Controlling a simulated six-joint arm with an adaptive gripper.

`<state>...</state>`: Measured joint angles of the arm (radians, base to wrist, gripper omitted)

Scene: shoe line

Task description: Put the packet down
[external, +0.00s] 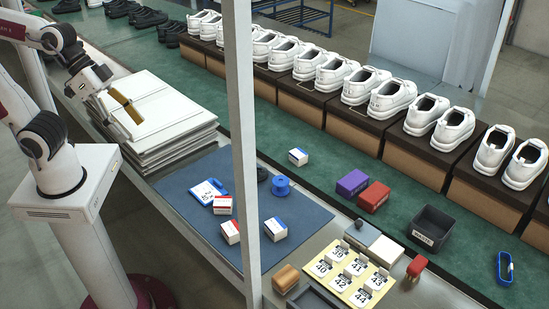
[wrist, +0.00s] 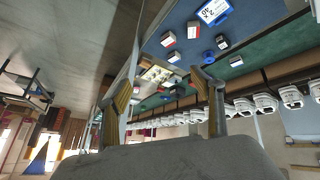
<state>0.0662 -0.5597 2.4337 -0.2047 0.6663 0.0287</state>
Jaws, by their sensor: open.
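Small white packets lie apart from my gripper. Two have red ends, one red-ended packet (external: 222,204) and a second red-ended packet (external: 230,232), both on the blue mat (external: 180,187). A blue-ended packet (external: 275,229) is also on the mat, and another blue-ended packet (external: 298,157) sits on the green belt. My gripper (external: 125,106) is open and empty over the stack of white sheets at the left. In the wrist view its two fingers (wrist: 160,82) are spread with nothing between them, and several packets show beyond them.
A blue-framed card (external: 208,192) and a blue spool (external: 281,186) are on the mat. Purple and red boxes (external: 352,184) and a dark bin (external: 432,229) stand on the belt. A yellow number board (external: 352,277) is at front right. White shoes line the far side; a post crosses the view.

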